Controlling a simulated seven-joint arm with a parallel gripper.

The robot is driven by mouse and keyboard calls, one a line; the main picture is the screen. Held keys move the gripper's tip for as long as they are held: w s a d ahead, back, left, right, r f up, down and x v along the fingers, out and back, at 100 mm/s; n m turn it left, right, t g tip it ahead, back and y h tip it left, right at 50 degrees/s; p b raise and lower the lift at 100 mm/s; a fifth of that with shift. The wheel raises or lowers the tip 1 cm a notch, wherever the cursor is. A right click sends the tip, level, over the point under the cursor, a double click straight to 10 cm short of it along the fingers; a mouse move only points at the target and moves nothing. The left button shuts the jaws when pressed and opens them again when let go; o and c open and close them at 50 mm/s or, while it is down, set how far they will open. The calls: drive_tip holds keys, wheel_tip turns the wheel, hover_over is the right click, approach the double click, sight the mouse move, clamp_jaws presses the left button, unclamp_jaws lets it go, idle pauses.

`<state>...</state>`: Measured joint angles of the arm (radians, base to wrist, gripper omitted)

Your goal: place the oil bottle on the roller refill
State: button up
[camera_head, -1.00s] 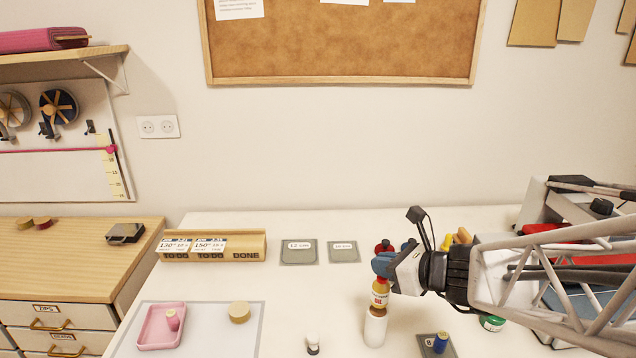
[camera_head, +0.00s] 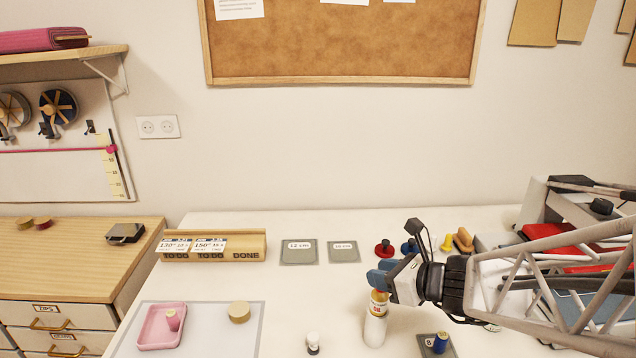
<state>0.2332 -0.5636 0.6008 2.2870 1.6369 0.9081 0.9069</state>
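The oil bottle (camera_head: 377,303), small with a yellow upper part and a red-and-white label, is upright below my gripper (camera_head: 378,279). My gripper's blue fingers are shut around its top, which they hide. The roller refill, which I take to be the white upright cylinder (camera_head: 375,331), stands on the table directly under the bottle. The bottle's lower end overlaps the cylinder's top in the view. The contact between them is too small to make out.
A dark pad with a blue spool (camera_head: 440,342) is right of the cylinder, and a small white-topped item (camera_head: 313,342) is left. Red (camera_head: 384,249) and blue spools stand behind. A pink tray (camera_head: 163,327) is at left. The table's middle is clear.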

drive_tip(key=shift+r, duration=0.2)
wheel_tip(320, 180, up, 8)
drive_tip(key=s+d, duration=0.2)
idle(0.7)
idle(0.6)
drive_tip(key=s+a+f+n+g+h, duration=0.3)
drive_tip(key=s+a+n+g, duration=0.15)
drive_tip(key=s+n, duration=0.6)
drive_tip(key=s+d+n+g+h, duration=0.2)
drive_tip(key=s+d+n+h, duration=0.3)
drive_tip(key=n, duration=1.1)
drive_tip(key=shift+s+d+h, duration=0.25)
drive_tip(key=shift+d+h, duration=0.2)
drive_tip(key=shift+h, duration=0.45)
